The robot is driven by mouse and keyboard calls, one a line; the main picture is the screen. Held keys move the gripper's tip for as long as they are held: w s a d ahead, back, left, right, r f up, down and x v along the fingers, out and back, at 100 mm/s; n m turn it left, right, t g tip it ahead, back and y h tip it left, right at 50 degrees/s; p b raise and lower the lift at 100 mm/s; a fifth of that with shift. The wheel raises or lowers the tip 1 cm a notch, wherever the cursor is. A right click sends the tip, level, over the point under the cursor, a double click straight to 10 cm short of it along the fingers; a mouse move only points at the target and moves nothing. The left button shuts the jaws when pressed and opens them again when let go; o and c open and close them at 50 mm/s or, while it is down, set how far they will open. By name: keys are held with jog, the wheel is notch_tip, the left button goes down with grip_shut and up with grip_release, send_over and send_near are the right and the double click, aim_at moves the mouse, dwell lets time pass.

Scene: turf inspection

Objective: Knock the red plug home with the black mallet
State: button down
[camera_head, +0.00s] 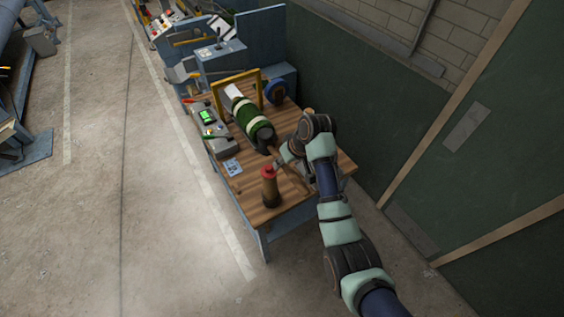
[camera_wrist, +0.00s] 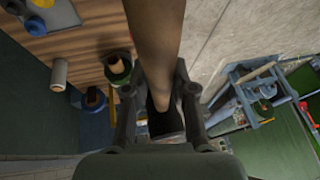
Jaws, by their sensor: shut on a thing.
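The red plug (camera_head: 268,171) stands upright in the top of a brass-coloured cylinder (camera_head: 270,193) near the front edge of the wooden bench top. My gripper (camera_head: 283,156) is above the bench, behind and to the right of the plug, apart from it. It is shut on a brown wooden handle, which I take for the mallet's (camera_head: 274,152). In the wrist view the handle (camera_wrist: 153,40) runs between the two fingers of my gripper (camera_wrist: 158,92) and out past the top edge. The mallet's black head cannot be made out clearly in either view.
A green roll with pale bands (camera_head: 251,118) lies on the bench behind the gripper. A grey control box with a green screen (camera_head: 207,116), a yellow frame (camera_head: 258,84) and a blue spool (camera_head: 275,91) stand around it. Open floor (camera_head: 150,230) lies left; a dark green wall (camera_head: 350,90) stands right.

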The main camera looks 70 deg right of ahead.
jog(key=shift+w+d, duration=0.1)
jog(key=shift+f+b, duration=0.45)
jog(key=shift+f, duration=0.95)
